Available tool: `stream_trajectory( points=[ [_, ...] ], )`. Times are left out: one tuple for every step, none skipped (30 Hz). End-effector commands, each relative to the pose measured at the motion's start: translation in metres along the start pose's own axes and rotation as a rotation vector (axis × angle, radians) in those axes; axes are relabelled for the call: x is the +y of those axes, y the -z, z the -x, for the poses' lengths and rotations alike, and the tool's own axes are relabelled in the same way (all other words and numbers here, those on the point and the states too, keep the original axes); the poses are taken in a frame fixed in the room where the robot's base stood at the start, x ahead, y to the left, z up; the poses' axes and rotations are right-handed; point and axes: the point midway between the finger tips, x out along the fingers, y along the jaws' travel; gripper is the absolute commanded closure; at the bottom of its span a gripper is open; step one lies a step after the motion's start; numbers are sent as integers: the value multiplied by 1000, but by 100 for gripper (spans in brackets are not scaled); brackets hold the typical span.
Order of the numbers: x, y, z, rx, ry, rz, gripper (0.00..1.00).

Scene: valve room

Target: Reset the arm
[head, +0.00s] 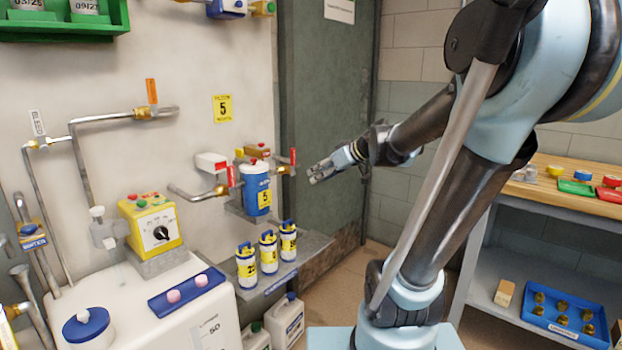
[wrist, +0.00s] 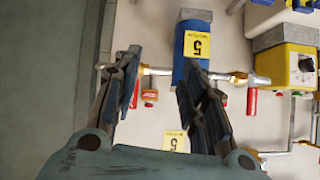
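My gripper (head: 322,172) is in the middle of the head view, at the end of my arm, which reaches left from the right side. It hangs in the air to the right of the blue canister labelled 5 (head: 257,190), apart from it. In the wrist view my gripper (wrist: 160,62) has its two dark fingers spread, with nothing held between them. The canister (wrist: 188,68) shows behind the right finger there, and a pipe runs across behind both fingers.
Red-handled valves (head: 292,158) flank the canister. Several small yellow-labelled canisters stand on a grey ledge (head: 312,246) below. A white tank (head: 128,315) is at the lower left. A green-grey door (head: 325,85) is behind my gripper. A wooden-topped shelf (head: 552,204) stands at right.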

Motion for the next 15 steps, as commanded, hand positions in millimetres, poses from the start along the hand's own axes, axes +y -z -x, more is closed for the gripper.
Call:
stream_trajectory(
  points=[
    [-8,-22,5,-51,-8,-33,61],
    [-12,-35,8,-85,-16,-57,61],
    [-16,-53,12,-129,-28,-89,61],
    [-19,-66,16,-162,-39,-113,61],
    [-22,-79,19,-194,-51,-139,61],
    [-25,-97,24,-238,-71,-172,61],
    [-27,-110,28,-270,-87,-198,61],
    [-29,-123,33,-301,-104,-223,61],
    [-32,-141,38,-342,-130,-258,61],
    [-33,-154,43,-372,-152,-283,61],
    [-34,-167,48,-402,-175,-310,61],
    [-36,-184,54,-439,-207,-345,61],
    [-37,-197,59,-467,-233,-372,61],
    [-38,-210,64,-493,-261,-398,61],
    [-38,-225,71,-526,-298,-431,61]
  ],
)
